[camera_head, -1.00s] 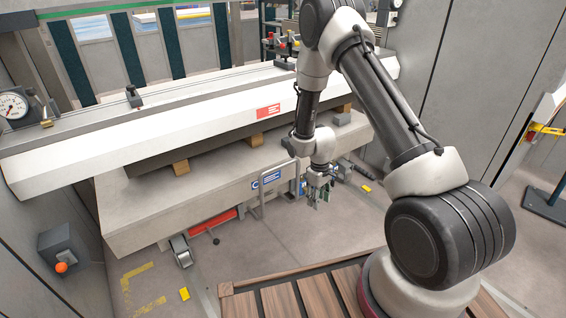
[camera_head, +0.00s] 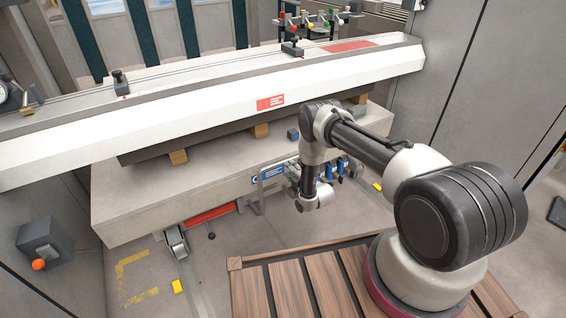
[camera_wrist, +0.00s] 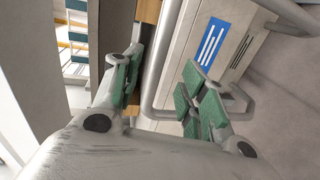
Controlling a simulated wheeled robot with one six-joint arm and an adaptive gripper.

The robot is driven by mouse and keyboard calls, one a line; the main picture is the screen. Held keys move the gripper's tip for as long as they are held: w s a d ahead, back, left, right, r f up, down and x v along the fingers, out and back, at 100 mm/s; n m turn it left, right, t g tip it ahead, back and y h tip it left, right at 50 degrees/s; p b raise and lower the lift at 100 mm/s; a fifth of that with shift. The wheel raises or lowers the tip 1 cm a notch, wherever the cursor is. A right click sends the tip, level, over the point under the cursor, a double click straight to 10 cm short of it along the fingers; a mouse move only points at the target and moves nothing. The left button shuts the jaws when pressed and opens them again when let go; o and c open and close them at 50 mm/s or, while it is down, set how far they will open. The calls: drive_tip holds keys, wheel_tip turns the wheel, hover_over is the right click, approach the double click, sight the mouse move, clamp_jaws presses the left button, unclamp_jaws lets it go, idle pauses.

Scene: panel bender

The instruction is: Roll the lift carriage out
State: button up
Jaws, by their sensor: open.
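The lift carriage (camera_head: 130,203) is a pale grey slab on wheels, standing under a long white beam. Its grey tubular handle (camera_head: 261,192) sticks out from the front face beside a blue label. In the wrist view the handle (camera_wrist: 166,62) is close, and its bar shows in the gap between my green-padded fingers. My gripper (camera_wrist: 160,88) is open, with a finger on each side of the bar in the picture. Contact and exact depth cannot be told. In the head view my wrist hides most of the gripper.
The white beam (camera_head: 215,108) with a red label lies over wooden blocks (camera_head: 260,131) on the carriage. A caster (camera_head: 176,241) and a red part (camera_head: 210,215) show below. A slatted wooden deck (camera_head: 290,290) is in front. Yellow marks (camera_head: 130,272) lie on open floor at left.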

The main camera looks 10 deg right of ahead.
drive_tip(key=x, duration=0.8)
drive_tip(key=shift+s, duration=0.1)
clamp_jaws()
